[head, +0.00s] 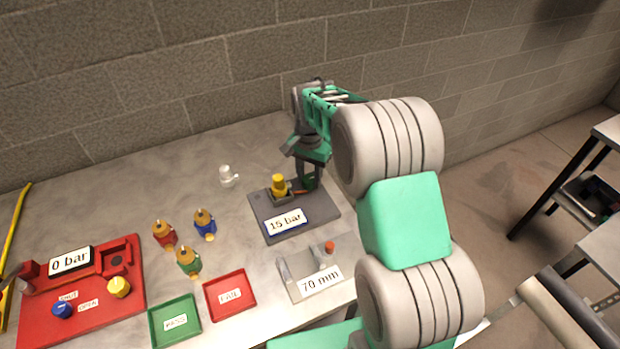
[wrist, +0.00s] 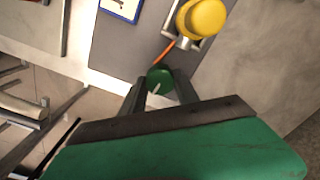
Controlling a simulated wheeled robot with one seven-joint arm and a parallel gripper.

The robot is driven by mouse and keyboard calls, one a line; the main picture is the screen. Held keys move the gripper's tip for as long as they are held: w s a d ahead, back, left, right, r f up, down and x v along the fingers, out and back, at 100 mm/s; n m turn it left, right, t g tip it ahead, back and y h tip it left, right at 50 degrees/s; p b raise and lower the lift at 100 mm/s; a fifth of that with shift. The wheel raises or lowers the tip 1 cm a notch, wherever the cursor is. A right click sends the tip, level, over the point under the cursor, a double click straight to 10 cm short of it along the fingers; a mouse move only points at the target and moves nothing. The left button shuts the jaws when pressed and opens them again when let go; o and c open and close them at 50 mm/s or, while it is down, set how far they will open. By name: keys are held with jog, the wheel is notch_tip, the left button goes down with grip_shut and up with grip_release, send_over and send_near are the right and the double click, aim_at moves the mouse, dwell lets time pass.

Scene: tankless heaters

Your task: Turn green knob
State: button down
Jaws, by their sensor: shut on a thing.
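The green knob (wrist: 159,78) shows in the wrist view, on the grey plate beside the yellow part. My gripper (wrist: 160,86) is shut on the green knob, with one finger on each side of it. In the head view my gripper (head: 309,178) reaches down at the right end of the grey plate (head: 265,207), and the knob is mostly hidden by it. A sign reading "15 bar" (head: 286,221) stands at the plate's front. The yellow part (wrist: 205,17) sits in a metal holder, and an orange strip runs from it toward the knob.
A red station (head: 50,320) with a "0 bar" display is at the left. Several small coloured fittings stand mid-table, near a green tray (head: 175,340) and a red tray (head: 248,297). A "70 mm" gauge (head: 298,290) lies in front of the grey plate. A block wall stands behind.

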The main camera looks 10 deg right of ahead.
aim_at(309, 178)
jog(key=m+b, duration=0.1)
jog(key=m, duration=0.3)
jog(key=shift+m, duration=0.4)
dwell(0.4)
jog(key=c, duration=0.9)
grip_release()
jog(key=shift+r, duration=0.15)
notch_tip(309, 178, up, 8)
jog(key=shift+f+b, duration=0.2)
jog(key=shift+b, duration=0.5)
